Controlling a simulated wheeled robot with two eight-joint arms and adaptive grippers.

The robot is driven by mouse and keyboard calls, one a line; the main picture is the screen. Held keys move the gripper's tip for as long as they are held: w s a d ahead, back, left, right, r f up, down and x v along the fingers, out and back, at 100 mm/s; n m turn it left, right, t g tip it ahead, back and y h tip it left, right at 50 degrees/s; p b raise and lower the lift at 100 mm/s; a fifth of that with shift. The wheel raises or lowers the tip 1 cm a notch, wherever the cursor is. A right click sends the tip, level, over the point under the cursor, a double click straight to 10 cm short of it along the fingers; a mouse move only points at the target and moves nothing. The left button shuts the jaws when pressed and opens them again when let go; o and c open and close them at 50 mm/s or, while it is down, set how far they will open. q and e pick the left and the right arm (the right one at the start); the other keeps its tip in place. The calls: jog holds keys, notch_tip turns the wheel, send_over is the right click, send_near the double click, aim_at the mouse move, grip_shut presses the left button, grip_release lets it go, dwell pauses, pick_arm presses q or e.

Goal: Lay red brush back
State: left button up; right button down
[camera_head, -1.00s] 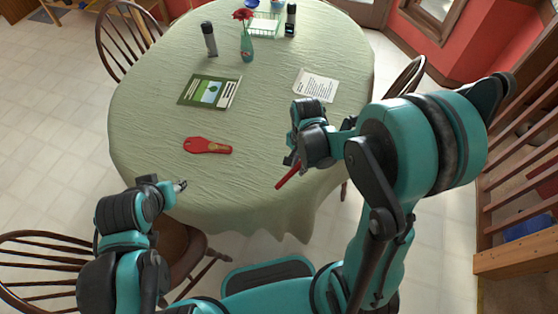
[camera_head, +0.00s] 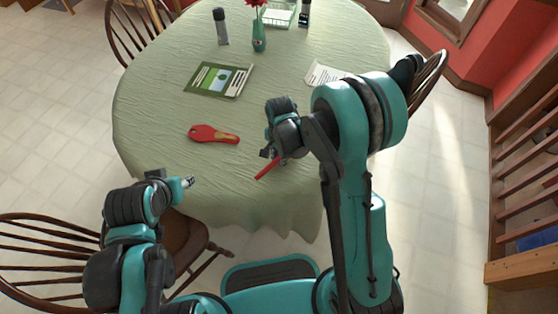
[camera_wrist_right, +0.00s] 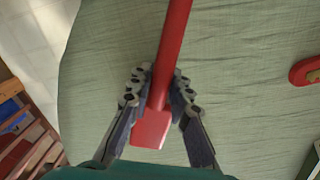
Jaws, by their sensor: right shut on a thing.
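The red brush (camera_head: 267,168) is held in my right gripper (camera_head: 272,157) near the front right edge of the table. In the right wrist view the red brush (camera_wrist_right: 174,45) lies between the two fingers of the right gripper (camera_wrist_right: 158,82), which are shut on it. Its wider flat end (camera_wrist_right: 151,128) points toward the wrist. Green tablecloth shows beneath it; whether the brush touches the cloth cannot be told. My left gripper (camera_head: 188,182) is empty near the front left table edge, its jaws too small to judge.
A flat red paddle-shaped thing (camera_head: 205,133) lies left of the brush. A green booklet (camera_head: 218,79), a paper sheet (camera_head: 323,74), a grey-capped bottle (camera_head: 221,27) and a vase (camera_head: 259,37) are farther back on the clothed table (camera_head: 160,112). Wooden chairs stand around.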

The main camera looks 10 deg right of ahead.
jog(key=shift+r, duration=0.1)
jog(key=c, duration=1.4)
grip_release()
